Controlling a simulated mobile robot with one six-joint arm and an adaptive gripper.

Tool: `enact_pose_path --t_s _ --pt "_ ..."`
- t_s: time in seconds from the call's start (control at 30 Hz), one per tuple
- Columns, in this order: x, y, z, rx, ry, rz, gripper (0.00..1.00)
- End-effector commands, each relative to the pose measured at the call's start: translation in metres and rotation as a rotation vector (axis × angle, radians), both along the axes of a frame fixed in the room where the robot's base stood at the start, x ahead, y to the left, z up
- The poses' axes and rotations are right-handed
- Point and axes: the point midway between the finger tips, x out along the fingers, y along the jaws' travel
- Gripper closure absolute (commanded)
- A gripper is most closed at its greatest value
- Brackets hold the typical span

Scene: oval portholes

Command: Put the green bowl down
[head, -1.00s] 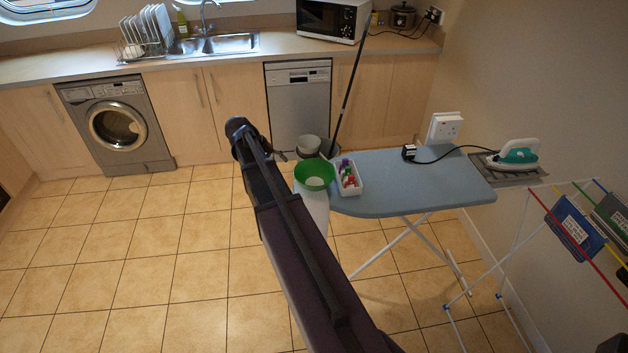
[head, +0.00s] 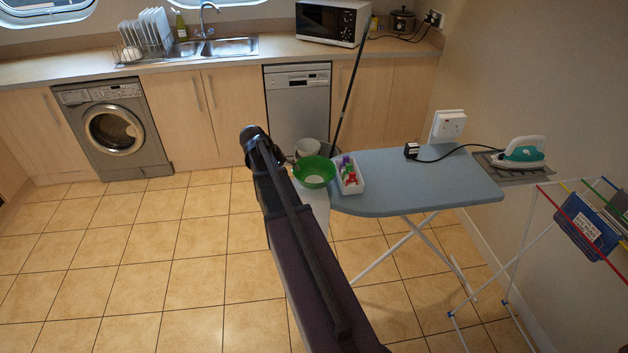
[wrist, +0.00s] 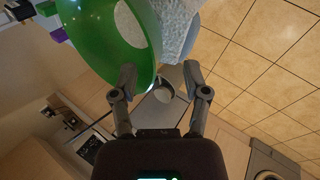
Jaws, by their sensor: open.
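The green bowl (head: 316,172) sits upright at the left end of the blue ironing board, over a pale white surface (head: 318,203), beside a small white tray (head: 350,180). In the wrist view the green bowl (wrist: 88,40) fills the upper left. My gripper (wrist: 160,74) is open, its two fingers spread apart. The left fingertip overlaps the bowl's rim in the picture; I cannot tell whether it touches. The right fingertip is clear of the bowl. In the head view my arm hides most of the gripper.
The ironing board (head: 420,190) carries an iron (head: 522,152) and a black plug with a cord. The white tray holds several colourful items. A pale pot (head: 307,147) and a thin dark pole (head: 347,100) stand behind the bowl. A drying rack stands at right. The floor at left is clear.

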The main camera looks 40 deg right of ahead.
Motion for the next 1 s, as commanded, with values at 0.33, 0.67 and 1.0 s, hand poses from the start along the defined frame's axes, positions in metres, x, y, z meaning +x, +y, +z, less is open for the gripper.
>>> enact_pose_path --t_s 0.33,0.67,1.0 --pt "0.000 0.000 0.000 0.000 0.001 0.001 0.40" --pt "-0.004 -0.008 -0.014 0.000 0.000 0.000 0.40" --pt "-0.011 -0.025 -0.038 0.000 0.000 0.000 0.40"
